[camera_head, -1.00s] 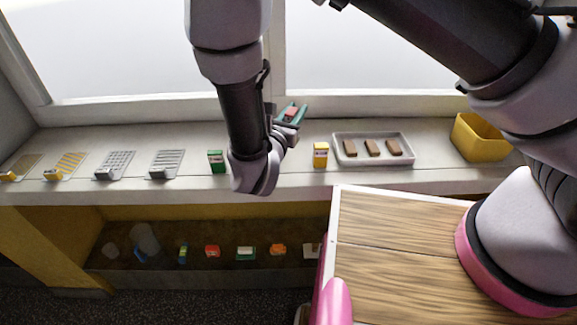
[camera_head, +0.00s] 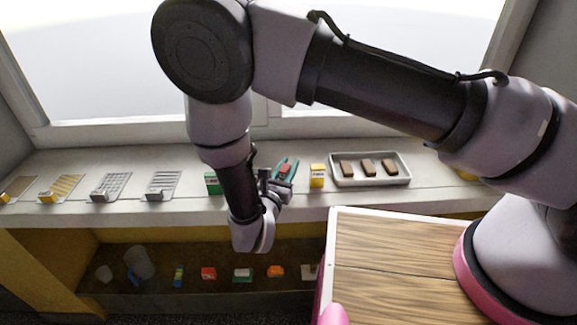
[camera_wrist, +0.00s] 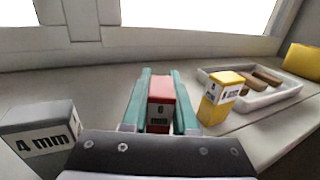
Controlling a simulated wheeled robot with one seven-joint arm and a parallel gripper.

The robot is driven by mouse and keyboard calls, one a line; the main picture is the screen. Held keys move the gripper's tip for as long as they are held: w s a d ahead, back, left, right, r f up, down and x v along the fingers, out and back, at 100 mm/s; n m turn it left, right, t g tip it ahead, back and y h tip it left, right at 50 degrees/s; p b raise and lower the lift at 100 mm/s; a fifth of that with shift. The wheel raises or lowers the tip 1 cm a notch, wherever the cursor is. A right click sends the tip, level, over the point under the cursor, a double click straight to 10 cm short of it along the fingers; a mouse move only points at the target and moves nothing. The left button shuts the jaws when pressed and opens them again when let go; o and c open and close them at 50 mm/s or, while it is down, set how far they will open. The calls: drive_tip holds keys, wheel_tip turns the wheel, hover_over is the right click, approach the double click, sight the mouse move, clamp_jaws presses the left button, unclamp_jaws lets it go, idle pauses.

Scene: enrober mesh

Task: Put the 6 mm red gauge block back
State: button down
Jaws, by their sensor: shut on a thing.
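The red gauge block (camera_wrist: 160,105), with a white label reading 6, sits between the teal fingers of my gripper (camera_wrist: 159,104) in the wrist view. My gripper is shut on it. In the head view the block (camera_head: 285,169) shows small between the fingertips (camera_head: 284,171), over the pale sill between the green block (camera_head: 212,183) and the yellow block (camera_head: 317,175). Whether its underside touches the sill is hidden. In the wrist view the 4 mm block (camera_wrist: 38,140) looks grey and stands at left; the yellow block (camera_wrist: 221,98) stands close at right.
A white tray (camera_head: 404,180) with brown bars lies right of the yellow block. Several mesh pieces (camera_head: 112,186) lie along the sill at left. The window stands behind. A lower shelf (camera_head: 215,287) holds small coloured items. A wooden top (camera_head: 385,255) is at front right.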

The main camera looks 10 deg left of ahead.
drive_tip(key=c, duration=0.7)
unclamp_jaws()
drive_tip(key=shift+f, duration=0.1)
drive_tip(key=shift+s, duration=0.2)
drive_tip(key=s, duration=0.3)
drive_tip(key=s+a, duration=0.1)
drive_tip(key=s, duration=0.3)
drive_tip(key=s+a, duration=0.1)
drive_tip(key=s, duration=0.3)
drive_tip(key=shift+s, duration=0.2)
